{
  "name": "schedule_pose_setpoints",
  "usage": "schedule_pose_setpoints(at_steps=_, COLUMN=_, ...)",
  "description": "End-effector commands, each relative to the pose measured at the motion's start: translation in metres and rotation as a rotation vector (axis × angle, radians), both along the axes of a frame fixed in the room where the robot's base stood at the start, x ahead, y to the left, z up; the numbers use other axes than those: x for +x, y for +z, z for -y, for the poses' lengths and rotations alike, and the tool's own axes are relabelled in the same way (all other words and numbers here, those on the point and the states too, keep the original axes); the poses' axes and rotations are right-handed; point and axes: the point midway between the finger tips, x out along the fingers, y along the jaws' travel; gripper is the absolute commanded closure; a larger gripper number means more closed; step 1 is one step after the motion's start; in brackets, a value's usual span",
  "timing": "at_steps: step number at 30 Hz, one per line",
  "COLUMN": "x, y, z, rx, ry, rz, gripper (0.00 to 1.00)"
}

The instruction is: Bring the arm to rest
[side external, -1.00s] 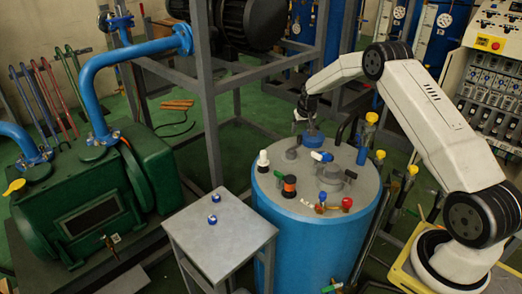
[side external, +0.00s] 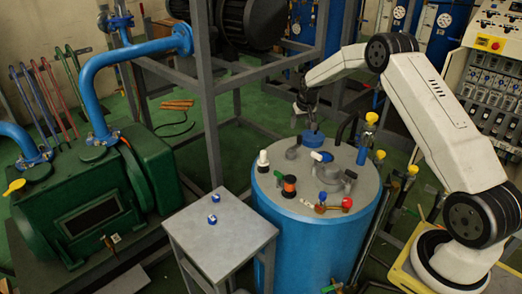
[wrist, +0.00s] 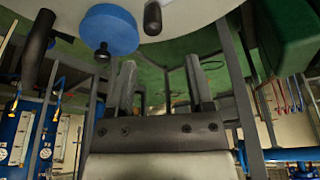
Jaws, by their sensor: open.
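My gripper (side external: 306,103) hangs over the far edge of the blue tank's grey lid, just above a blue round fitting (side external: 313,139). In the wrist view my gripper's two fingers (wrist: 160,85) stand apart with nothing between them. The blue fitting also shows in the wrist view (wrist: 108,30), beside the fingers and apart from them. My arm is raised in a bent shape over the tank's right side.
The blue tank (side external: 310,245) carries several valves, including a red-handled one (side external: 347,203) and a tall yellow-topped one (side external: 367,135). A grey side table (side external: 190,225) holds two small blue-and-white caps (side external: 212,219). A green pump (side external: 85,215) and a grey frame (side external: 207,120) stand left.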

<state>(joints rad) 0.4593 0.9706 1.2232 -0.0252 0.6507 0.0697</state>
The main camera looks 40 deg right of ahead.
Motion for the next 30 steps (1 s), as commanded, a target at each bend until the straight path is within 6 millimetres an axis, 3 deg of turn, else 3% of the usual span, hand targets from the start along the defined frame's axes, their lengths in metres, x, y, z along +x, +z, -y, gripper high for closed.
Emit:
schedule_pose_setpoints(at_steps=8, x=-0.015, y=0.023, z=-0.053, rx=0.004, ry=0.076, rz=-0.007, gripper=0.33)
schedule_pose_setpoints(at_steps=14, x=-0.041, y=0.042, z=-0.104, rx=0.008, ry=0.152, rz=-0.015, gripper=0.33)
schedule_pose_setpoints(at_steps=23, x=-0.097, y=0.062, z=-0.174, rx=0.012, ry=0.265, rz=-0.029, gripper=0.33)
schedule_pose_setpoints(at_steps=30, x=-0.156, y=0.07, z=-0.222, rx=0.015, ry=0.356, rz=-0.042, gripper=0.33)
